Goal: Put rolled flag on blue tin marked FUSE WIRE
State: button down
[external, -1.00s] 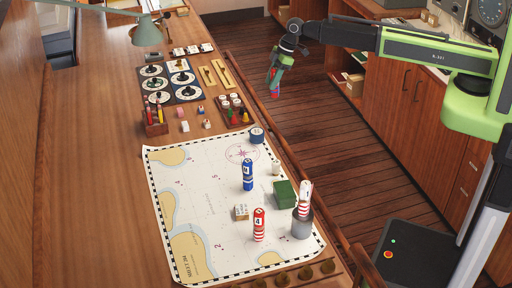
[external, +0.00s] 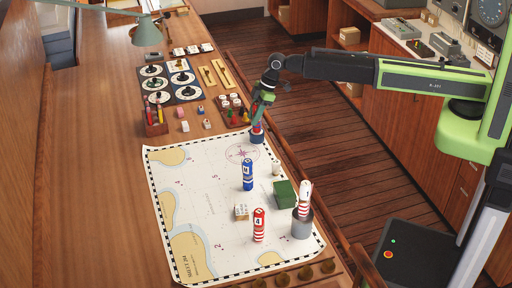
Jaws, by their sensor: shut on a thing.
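My gripper (external: 259,118) is shut on a small red and blue rolled flag (external: 257,128), which it holds upright. The blue tin (external: 257,138) stands on the upper right edge of the chart, directly under the flag. The flag's lower end appears to be at the tin's top; I cannot tell whether they touch. The tin's lettering is too small to read, and its top is partly hidden by the flag.
A blue roll (external: 247,175), a red-striped roll (external: 258,226), a green box (external: 285,194) and a grey cylinder (external: 302,227) bearing another striped roll (external: 305,195) stand on the chart (external: 205,215). A tray of small pieces (external: 233,112) is close left of my gripper.

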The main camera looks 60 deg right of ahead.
jog(key=shift+f, duration=0.25)
jog(key=c, duration=1)
grip_release()
jog(key=shift+r, duration=0.1)
jog(key=p+v, duration=1.1)
jog(key=v, duration=0.1)
jog(key=shift+r+p, duration=0.15)
jog(key=shift+p, duration=0.2)
jog(key=s+d+f+m+g+h, duration=0.2)
jog(key=s+d+m, duration=0.7)
jog(key=s+d, duration=1.4)
jog(key=d+g+h, duration=0.1)
jog(key=d, duration=0.1)
jog(key=shift+s+d, duration=0.15)
jog(key=shift+d, duration=0.1)
